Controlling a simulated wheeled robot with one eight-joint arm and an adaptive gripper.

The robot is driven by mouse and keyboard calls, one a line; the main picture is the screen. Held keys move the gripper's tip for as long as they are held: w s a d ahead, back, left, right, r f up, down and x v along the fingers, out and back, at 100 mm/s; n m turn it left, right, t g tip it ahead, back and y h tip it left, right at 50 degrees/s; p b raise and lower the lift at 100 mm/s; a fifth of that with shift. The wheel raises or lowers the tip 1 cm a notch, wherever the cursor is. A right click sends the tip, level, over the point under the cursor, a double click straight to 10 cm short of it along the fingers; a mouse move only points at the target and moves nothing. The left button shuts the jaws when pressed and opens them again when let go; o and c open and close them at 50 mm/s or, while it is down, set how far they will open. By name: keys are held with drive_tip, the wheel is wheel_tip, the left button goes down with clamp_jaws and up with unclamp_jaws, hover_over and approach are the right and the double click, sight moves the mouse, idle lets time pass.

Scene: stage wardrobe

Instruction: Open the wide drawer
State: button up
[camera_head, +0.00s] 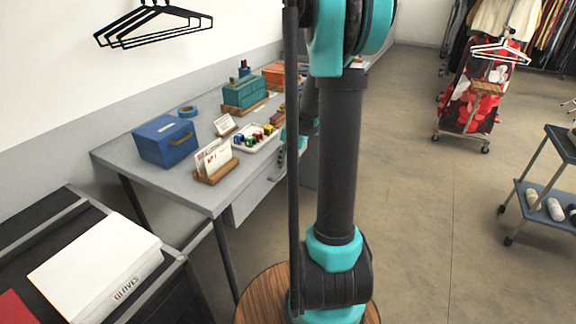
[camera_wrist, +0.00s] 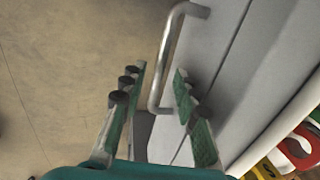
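The wide drawer (camera_head: 258,196) is a grey front under the long grey desk, largely hidden behind my arm in the head view. In the wrist view, its pale grey front (camera_wrist: 212,48) fills the upper middle, with a bent metal bar handle (camera_wrist: 172,52) standing out from it. My gripper (camera_wrist: 160,74) is open, its two green-padded fingers apart. The near part of the handle shows between the fingertips; I cannot tell whether either finger touches it. In the head view my gripper is mostly hidden behind my arm. The drawer looks shut.
The desk (camera_head: 120,158) carries a blue box (camera_head: 165,141), a card holder (camera_head: 215,163), a white tray of small coloured items (camera_head: 255,138) and a teal box (camera_head: 244,92). A white gloves box (camera_head: 95,265) lies front left. The floor (camera_head: 440,200) to the right is clear before a trolley (camera_head: 545,190).

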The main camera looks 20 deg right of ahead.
drive_tip(key=shift+f, duration=0.15)
drive_tip(key=shift+c, duration=0.4)
clamp_jaws()
